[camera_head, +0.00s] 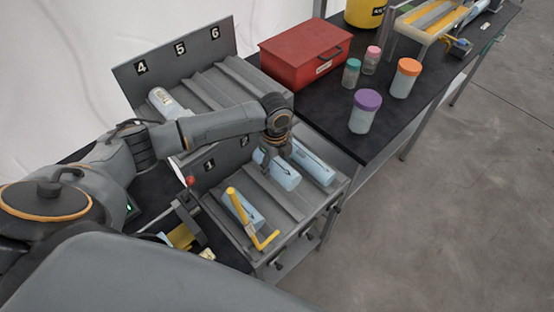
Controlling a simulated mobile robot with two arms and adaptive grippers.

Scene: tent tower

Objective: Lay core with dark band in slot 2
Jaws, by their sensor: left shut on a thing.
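My left gripper (272,153) is shut on a pale blue core (284,179). The core is at the middle of the lower tray (268,203), between the slot marked 1 and the right-hand slot. My arm and fingers cover part of it and the middle slot's label. I cannot tell whether it touches the slot floor, and no dark band shows clearly on it. Another pale blue core (314,163) lies to its right, with a thin dark line along it. A third core (243,208) lies in slot 1. My right gripper is not in view.
A yellow angled bar (237,208) stands over the slot 1 core. The upper rack (223,88), marked 4, 5 and 6, holds a pale core (165,102) under 4. A red box (303,57) and several lidded jars (364,113) stand on the black bench.

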